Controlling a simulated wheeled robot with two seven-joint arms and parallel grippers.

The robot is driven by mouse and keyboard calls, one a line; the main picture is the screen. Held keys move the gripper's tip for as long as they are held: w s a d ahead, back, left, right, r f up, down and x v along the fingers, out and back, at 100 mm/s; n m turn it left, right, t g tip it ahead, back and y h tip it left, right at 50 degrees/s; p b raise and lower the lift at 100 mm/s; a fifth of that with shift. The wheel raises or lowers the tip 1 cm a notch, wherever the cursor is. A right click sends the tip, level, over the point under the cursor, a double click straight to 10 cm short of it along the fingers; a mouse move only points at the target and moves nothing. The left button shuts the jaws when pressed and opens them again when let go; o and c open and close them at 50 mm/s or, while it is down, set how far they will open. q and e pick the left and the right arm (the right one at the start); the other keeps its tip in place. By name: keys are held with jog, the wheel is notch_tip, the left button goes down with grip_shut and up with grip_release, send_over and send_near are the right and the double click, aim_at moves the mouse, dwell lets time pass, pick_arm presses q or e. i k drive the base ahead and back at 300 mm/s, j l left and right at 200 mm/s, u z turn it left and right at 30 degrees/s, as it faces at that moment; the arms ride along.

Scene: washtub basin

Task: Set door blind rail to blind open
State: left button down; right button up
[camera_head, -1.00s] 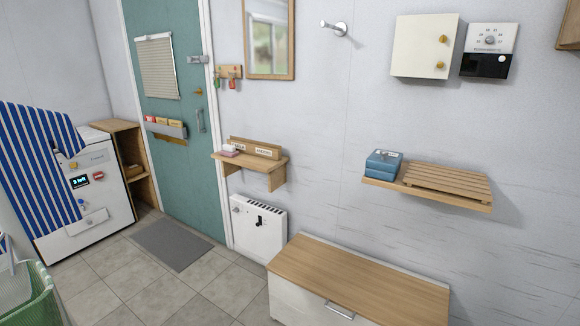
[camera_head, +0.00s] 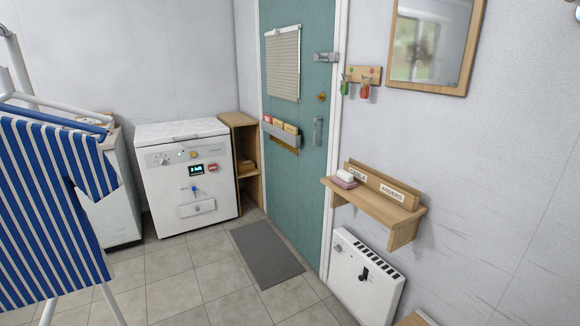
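The door blind (camera_head: 283,66) hangs on the upper part of the teal door (camera_head: 292,190). It is a pale, slatted blind, and its slats look lowered over a rectangular area. Its rail (camera_head: 282,31) is the thin light strip along the top edge. A small dark detail sits near the rail's left end, too small to make out. The door looks shut. Neither of my grippers shows in the head view.
A blue-striped cloth on a white rack (camera_head: 45,190) fills the left foreground. A white machine (camera_head: 185,180) and wooden shelf (camera_head: 243,150) stand left of the door. A wall shelf (camera_head: 375,205) and heater (camera_head: 362,275) are at right. Tiled floor and a grey mat (camera_head: 266,254) lie clear before the door.

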aim_at(295, 28)
jog(key=i+u, duration=0.5)
jog(key=i, duration=0.9)
jog(key=i+z, duration=0.15)
jog(key=i, duration=0.3)
jog(key=i+j+z, duration=0.15)
jog(key=i, duration=0.35)
jog(key=i+j+z, duration=0.1)
jog(key=i, duration=0.35)
jog(key=i+z, duration=0.4)
jog(key=i+j+z, duration=0.15)
jog(key=z, duration=0.25)
jog(key=i+j+z, duration=0.25)
jog(key=z, duration=0.2)
